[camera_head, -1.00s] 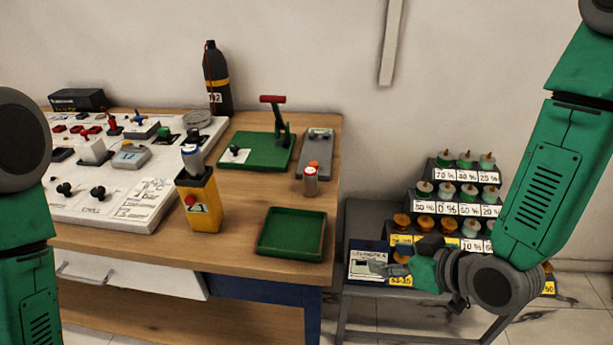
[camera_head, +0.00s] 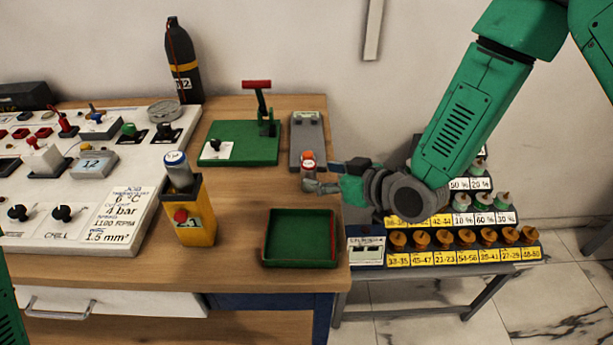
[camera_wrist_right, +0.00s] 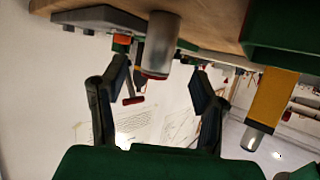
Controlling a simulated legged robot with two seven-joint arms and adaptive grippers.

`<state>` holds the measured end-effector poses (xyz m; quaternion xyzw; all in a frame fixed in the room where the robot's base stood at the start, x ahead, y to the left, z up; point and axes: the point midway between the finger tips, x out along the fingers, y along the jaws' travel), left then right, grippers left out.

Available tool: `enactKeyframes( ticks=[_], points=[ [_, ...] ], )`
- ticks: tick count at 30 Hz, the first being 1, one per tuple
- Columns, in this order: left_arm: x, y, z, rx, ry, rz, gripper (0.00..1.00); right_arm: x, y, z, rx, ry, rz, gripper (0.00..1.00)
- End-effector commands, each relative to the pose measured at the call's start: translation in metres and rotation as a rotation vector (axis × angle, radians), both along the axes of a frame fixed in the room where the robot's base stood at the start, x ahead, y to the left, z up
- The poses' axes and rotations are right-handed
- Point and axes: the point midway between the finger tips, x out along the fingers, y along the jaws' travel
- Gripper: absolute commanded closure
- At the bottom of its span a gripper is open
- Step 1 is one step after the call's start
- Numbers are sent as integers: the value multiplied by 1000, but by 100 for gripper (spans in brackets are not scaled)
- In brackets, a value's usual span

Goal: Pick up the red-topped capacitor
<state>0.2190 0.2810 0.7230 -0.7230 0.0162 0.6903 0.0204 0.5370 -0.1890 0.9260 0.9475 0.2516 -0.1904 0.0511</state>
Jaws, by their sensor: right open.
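The red-topped capacitor (camera_head: 308,161) is a small grey cylinder with an orange-red top. It stands upright on the wooden table, in front of the grey plate device. In the right wrist view, which is upside down, the capacitor (camera_wrist_right: 160,44) hangs in the upper middle with its red rim lowest. My right gripper (camera_head: 322,184) is at the capacitor's right side in the head view, low and roughly level. Its fingers are open, one on each side of the capacitor in the wrist view (camera_wrist_right: 158,84). Contact cannot be told. My left gripper is out of view.
A green tray (camera_head: 300,263) lies in front of the capacitor. A yellow holder (camera_head: 198,222) with a grey cylinder stands left. A green press (camera_head: 238,154) and grey device (camera_head: 307,130) are behind. A stepped rack (camera_head: 455,258) of labelled weights stands right.

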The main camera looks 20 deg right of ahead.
Motion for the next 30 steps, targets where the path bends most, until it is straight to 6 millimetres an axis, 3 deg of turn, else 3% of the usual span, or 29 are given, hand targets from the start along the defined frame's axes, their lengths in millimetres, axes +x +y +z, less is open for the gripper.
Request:
enactKeyframes(
  ticks=[13,21,22,26,27,30],
  points=[
    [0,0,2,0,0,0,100,42,19,-20,4,2,-2,45],
    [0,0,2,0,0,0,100,44,24,-20,2,1,-1,45],
    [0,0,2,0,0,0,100,44,24,-20,2,1,-1,49],
    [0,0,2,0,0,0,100,45,24,-20,2,1,-1,94],
    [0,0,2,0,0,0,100,45,23,-20,2,1,-1,100],
    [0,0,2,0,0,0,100,45,22,-20,3,1,-2,100]
  ],
)
